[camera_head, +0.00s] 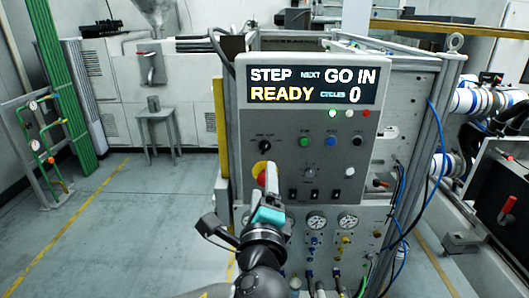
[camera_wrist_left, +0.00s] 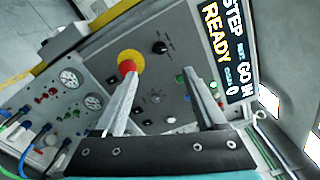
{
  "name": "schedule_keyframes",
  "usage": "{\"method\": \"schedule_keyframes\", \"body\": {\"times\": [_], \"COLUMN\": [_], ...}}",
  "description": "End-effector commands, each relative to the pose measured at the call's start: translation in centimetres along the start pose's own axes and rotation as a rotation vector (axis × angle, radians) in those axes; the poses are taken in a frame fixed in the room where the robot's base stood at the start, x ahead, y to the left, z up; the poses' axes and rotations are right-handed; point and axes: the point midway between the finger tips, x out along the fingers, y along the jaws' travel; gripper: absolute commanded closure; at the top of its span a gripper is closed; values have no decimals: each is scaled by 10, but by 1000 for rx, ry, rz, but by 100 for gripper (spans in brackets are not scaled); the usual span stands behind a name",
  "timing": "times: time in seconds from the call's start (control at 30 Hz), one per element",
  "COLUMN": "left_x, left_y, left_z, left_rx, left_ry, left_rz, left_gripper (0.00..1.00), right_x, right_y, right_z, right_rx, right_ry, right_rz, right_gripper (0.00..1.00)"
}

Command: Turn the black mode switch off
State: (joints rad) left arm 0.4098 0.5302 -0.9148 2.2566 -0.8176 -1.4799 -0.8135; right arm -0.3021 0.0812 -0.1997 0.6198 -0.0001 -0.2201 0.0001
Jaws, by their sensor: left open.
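A black rotary knob (camera_head: 265,146), which looks like the mode switch, sits at the left of the grey panel (camera_head: 320,115); its small label is not legible. In the left wrist view the black knob (camera_wrist_left: 160,47) shows beyond the fingertips, between their lines. My left gripper (camera_head: 270,168) is in front of the panel, below the knob in the picture, and partly covers the red emergency button (camera_head: 262,176). In the left wrist view the gripper (camera_wrist_left: 160,74) is open, with nothing between its fingers. It appears apart from the knob. My right gripper is not in view.
The red button on its yellow base (camera_wrist_left: 130,62) is close to one finger. Other panel controls include a green button (camera_head: 304,142), a blue button (camera_head: 331,143) and another black knob (camera_head: 357,140). A display (camera_head: 313,86) reads "STEP NEXT GO IN, READY". Gauges (camera_head: 316,222) sit below.

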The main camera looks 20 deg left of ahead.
Motion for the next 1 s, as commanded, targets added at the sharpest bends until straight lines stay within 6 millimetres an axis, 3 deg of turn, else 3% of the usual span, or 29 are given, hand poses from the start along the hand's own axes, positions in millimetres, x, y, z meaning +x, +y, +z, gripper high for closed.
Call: {"method": "schedule_keyframes", "body": {"times": [0.3, 0.6, 1.0], "left_x": [60, 106, 129], "left_y": [-1, -1, 0], "left_z": [1, 1, 0], "left_rx": [1, -1, -2], "left_ry": [-3, -2, 1], "left_rz": [-1, 0, 0], "left_gripper": [27, 27, 27], "right_x": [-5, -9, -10], "right_y": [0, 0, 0], "right_z": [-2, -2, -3], "right_rx": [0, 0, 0], "right_ry": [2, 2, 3], "right_rz": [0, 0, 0], "right_gripper": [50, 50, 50]}}
